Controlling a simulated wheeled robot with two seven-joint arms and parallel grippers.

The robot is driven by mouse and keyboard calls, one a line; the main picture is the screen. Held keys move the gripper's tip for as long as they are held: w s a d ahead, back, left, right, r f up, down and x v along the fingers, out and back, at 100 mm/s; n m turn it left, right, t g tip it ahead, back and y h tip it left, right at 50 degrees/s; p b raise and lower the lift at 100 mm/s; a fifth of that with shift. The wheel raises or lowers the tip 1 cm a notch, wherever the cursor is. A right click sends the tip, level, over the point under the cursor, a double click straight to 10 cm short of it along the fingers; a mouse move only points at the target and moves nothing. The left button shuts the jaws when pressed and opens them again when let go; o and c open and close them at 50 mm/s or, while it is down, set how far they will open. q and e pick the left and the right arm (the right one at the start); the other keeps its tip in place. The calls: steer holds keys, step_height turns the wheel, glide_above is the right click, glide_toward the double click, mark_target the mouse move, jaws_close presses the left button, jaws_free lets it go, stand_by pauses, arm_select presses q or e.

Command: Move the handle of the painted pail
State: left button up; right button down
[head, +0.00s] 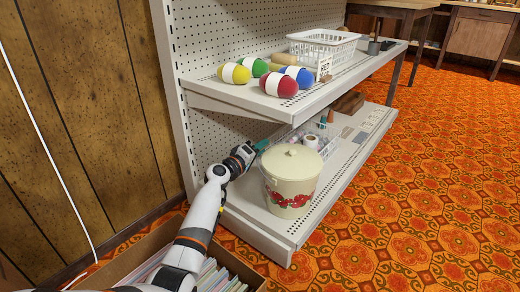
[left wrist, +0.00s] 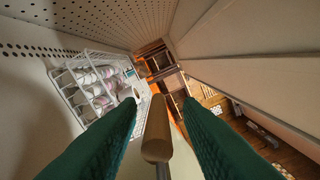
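The painted pail (head: 290,188) is cream with red flowers and a knobbed lid, and stands upright on the lower shelf. My left gripper (head: 262,146) is at the pail's far left side, near rim height, partly hidden. In the left wrist view its two green fingers (left wrist: 161,102) are apart. A brown wooden grip on a thin rod, which looks like the pail's handle (left wrist: 157,135), lies between them, with a gap visible on both sides. The handle is not clear in the head view. My right gripper is not in view.
A white wire basket (left wrist: 90,85) of rolls stands behind the pail on the lower shelf. A cardboard box (head: 245,272) stands on the floor in front.

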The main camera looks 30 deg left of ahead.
arm_select(q)
steer(key=s+a+p, duration=0.1)
steer(key=s+p, duration=0.3)
steer(key=s, duration=0.8)
steer(key=shift+a+p, duration=0.35)
steer(key=shift+w+a+f, duration=0.15)
steer(key=shift+w+f, duration=0.05)
steer(key=shift+f, duration=0.15)
steer(key=c, duration=0.5)
steer(key=a+f+n+h+b, duration=0.1)
steer(key=a+f, duration=0.1)
steer(key=w+a+f+n+h+b, duration=0.1)
steer(key=n, duration=0.1)
steer(key=shift+w+a+f+n+g+h, duration=0.15)
steer(key=shift+a+f+n+g+h, duration=0.15)
steer(key=shift+a+f+g, duration=0.1)
jaws_close()
steer(key=a+n+h+b, duration=0.2)
steer(key=a+n, duration=0.1)
steer(key=a, duration=0.1)
steer(key=w+d+r+t+b, duration=0.1)
steer(key=w+d+r+b, duration=0.1)
steer(key=w+d+b, duration=0.4)
steer(key=shift+x, duration=1.3)
